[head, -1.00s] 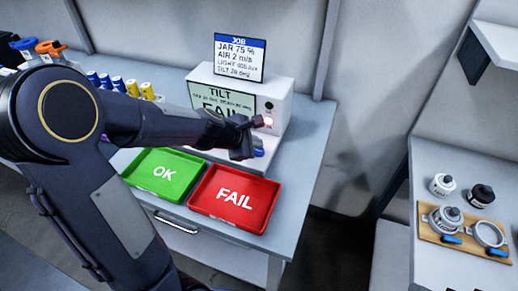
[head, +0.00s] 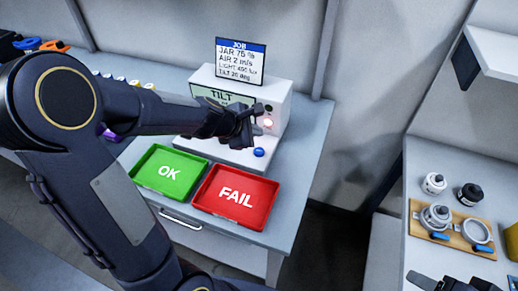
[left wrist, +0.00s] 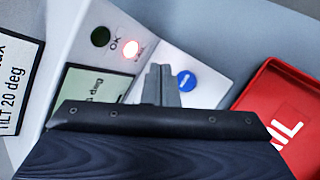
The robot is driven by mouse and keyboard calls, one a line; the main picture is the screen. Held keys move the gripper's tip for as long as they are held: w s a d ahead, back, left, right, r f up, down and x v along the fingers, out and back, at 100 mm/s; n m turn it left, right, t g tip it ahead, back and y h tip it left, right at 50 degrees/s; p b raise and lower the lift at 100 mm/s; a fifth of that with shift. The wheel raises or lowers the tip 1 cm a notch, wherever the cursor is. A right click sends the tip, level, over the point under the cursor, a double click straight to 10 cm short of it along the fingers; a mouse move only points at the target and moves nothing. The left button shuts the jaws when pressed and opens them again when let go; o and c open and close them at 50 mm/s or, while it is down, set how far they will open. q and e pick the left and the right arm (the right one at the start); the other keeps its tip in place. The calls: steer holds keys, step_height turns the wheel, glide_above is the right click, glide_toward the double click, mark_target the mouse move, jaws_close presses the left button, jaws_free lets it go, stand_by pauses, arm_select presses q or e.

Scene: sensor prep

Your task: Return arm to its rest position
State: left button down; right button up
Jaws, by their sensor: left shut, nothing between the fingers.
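My left arm comes in from the left in the head view and reaches across the front of the white tester box (head: 283,112). Its gripper (head: 250,118) is shut and empty, in front of the box's screen and above the blue button (head: 258,152). In the left wrist view, the shut fingers (left wrist: 161,84) stand beside the blue button (left wrist: 187,80), with nothing between them. A red lamp (left wrist: 131,47) glows next to a dark lamp (left wrist: 101,37) marked OK. A dark part of my right gripper (head: 455,284) shows at the bottom right edge; its fingers are unclear.
A green OK tray (head: 190,192) and a red FAIL tray (head: 232,222) lie empty in front of the box. A job card (head: 240,60) stands on top. Several coloured cylinders stand behind my left arm. A side table holds a wooden board (head: 465,240) with metal parts.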

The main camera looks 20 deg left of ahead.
stand_by(0.5)
arm_select(q)
steer(key=shift+s+d+r+m, duration=0.15)
steer(key=shift+s+r+m, duration=0.1)
steer(key=shift+r+m, duration=0.1)
steer(key=s+d+r+m+g+h, duration=0.1)
steer(key=s+d+r+m, duration=0.15)
steer(key=s+m, duration=0.4)
steer(key=s+d+r+m+h, duration=0.2)
steer(key=s+r+m, duration=0.25)
steer(key=s, duration=0.25)
steer(key=s+f+m+g+y, duration=0.2)
steer(key=s+f+m, duration=0.1)
steer(key=s+m, duration=0.6)
steer(key=s, duration=0.3)
steer(key=shift+a, duration=0.25)
steer(key=shift+m, duration=0.25)
